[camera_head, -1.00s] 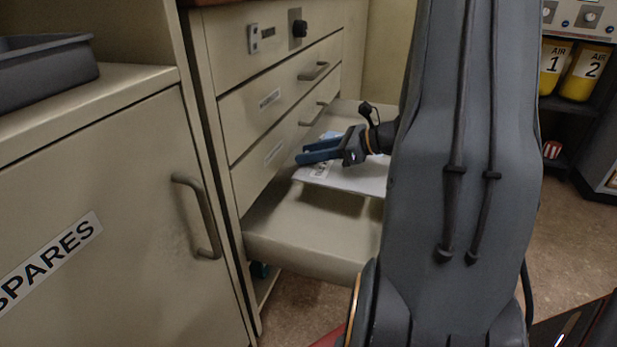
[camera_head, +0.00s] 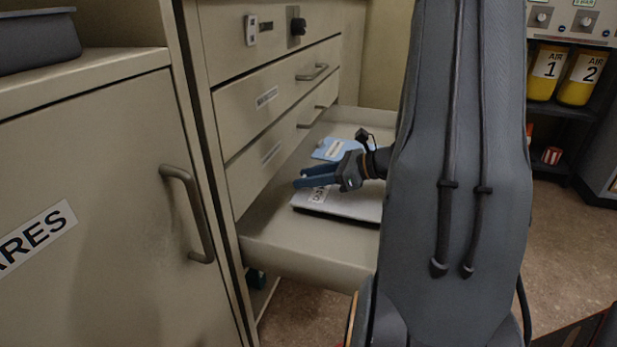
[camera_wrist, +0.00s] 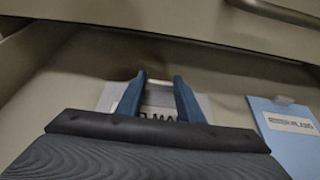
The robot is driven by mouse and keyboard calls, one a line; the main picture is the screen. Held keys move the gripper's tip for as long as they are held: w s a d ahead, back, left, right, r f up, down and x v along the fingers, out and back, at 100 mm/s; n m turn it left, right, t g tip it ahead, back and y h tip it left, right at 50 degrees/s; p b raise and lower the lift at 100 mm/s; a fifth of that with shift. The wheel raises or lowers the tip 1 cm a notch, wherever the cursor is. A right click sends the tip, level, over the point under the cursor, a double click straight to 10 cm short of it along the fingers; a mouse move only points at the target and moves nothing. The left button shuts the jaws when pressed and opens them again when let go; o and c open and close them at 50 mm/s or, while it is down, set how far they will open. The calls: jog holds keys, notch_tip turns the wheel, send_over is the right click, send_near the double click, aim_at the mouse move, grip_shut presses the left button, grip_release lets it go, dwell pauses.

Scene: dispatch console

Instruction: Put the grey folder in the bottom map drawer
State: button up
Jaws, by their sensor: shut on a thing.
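The bottom map drawer (camera_head: 285,248) is pulled out below two shut drawers. The grey folder (camera_head: 345,205), pale with a printed white label, is inside the drawer's outline, low over or on its floor; I cannot tell whether it touches. My gripper (camera_head: 302,177) is at the folder's left part, its two blue fingers reaching left. The fingers are held apart with the folder between them. In the wrist view my gripper (camera_wrist: 160,88) shows the folder's label (camera_wrist: 160,113) between the fingers; the dark body of the gripper hides most of the folder.
A light blue folder (camera_head: 335,149) lies in the drawer behind the grey one; it also shows in the wrist view (camera_wrist: 290,140). Drawer handles (camera_head: 312,72) stick out above. A SPARES cabinet (camera_head: 110,190) with a dark tray (camera_head: 38,40) stands at left. Drawer floor at front left is bare.

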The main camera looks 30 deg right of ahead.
jog(key=shift+f, duration=0.45)
jog(key=o, duration=1.1)
jog(key=shift+r, duration=0.1)
jog(key=shift+r, duration=0.3)
jog(key=p+v, duration=0.2)
jog(key=v, duration=0.1)
jog(key=p+v, duration=0.2)
jog(key=v, duration=0.2)
jog(key=p+v, duration=0.2)
jog(key=v, duration=0.2)
jog(key=shift+w+a+r, duration=0.1)
jog(key=shift+r, duration=0.15)
jog(key=shift+s+d+r+p, duration=0.15)
jog(key=shift+s+d+p, duration=0.2)
jog(key=shift+s+d, duration=0.15)
jog(key=shift+a, duration=0.1)
